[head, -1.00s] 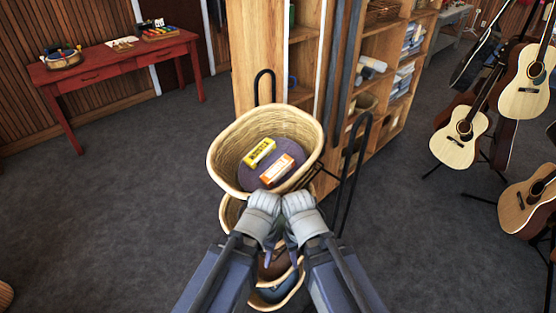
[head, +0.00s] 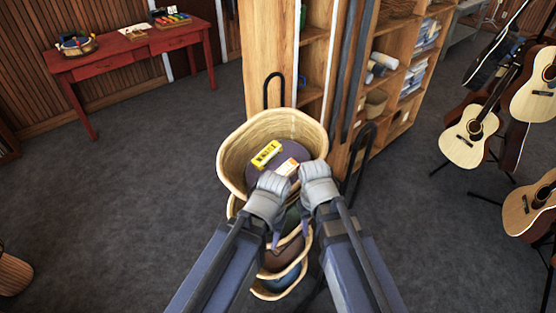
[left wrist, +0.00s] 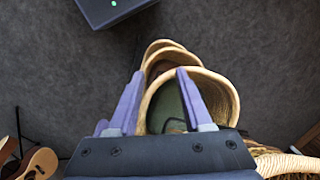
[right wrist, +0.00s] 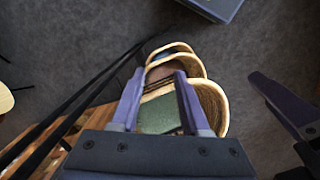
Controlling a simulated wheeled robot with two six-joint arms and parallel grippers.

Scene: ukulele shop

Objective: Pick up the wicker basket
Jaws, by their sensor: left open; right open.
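The top wicker basket (head: 232,160) is wide and pale, at the centre of the head view, on a black wire stand. A yellow box (head: 266,154) and an orange-and-white box (head: 287,168) lie on its dark lining. Smaller lined baskets (head: 283,287) sit below it. My left gripper (head: 276,240) and right gripper (head: 304,232) are open at the near side of the stack, fingers pointing down. My wrists cover part of the top basket's near rim. Lower baskets show beyond both grippers' fingers in the left wrist view (left wrist: 160,72) and right wrist view (right wrist: 159,75). Contact cannot be seen.
A wooden shelf unit (head: 268,50) stands close behind the basket stand. Guitars (head: 470,135) on stands fill the right side. A red table (head: 120,55) stands at the back left. The grey carpet (head: 130,190) to the left is clear.

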